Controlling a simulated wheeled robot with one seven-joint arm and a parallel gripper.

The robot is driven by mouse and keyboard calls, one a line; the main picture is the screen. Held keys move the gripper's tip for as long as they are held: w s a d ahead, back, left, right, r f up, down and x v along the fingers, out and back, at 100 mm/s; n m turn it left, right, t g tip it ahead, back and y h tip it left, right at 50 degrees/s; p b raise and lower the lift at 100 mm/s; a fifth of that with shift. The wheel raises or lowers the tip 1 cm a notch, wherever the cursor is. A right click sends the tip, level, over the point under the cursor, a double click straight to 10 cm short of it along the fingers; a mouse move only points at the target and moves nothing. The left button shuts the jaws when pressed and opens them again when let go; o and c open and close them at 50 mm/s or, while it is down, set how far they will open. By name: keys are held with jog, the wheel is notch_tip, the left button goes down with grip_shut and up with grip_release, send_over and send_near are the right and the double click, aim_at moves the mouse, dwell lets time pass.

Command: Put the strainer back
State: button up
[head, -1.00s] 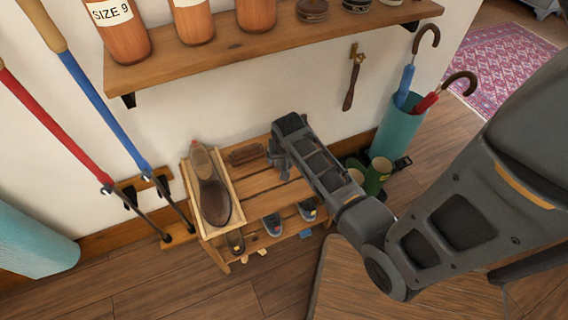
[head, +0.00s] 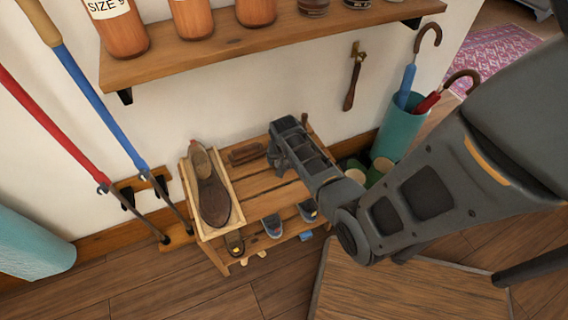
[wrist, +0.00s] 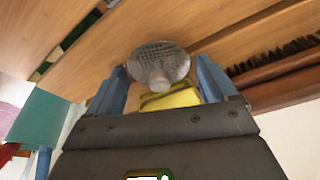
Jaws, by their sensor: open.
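The strainer (wrist: 160,62) shows in the wrist view as a round, grey perforated disc with a pale rounded stub towards me. It is seen against the wooden slats, between and just beyond my fingertips. My gripper (wrist: 162,82) is open, with one blue-grey finger on each side. A gap shows between the fingers and the disc, and I cannot tell any contact. In the head view my gripper (head: 280,160) points down over the slatted bench (head: 262,182). The strainer is hidden there behind my gripper and wrist.
A tray (head: 236,212) with a brown shoe (head: 213,200) stands on the bench's left. A brush (head: 246,153) lies behind my gripper. Small shoes (head: 272,226) sit on the lower shelf. A teal umbrella stand (head: 397,130) is at right. A wall shelf (head: 270,42) hangs above.

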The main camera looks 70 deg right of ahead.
jog(key=c, duration=1.1)
jog(key=shift+r, duration=0.1)
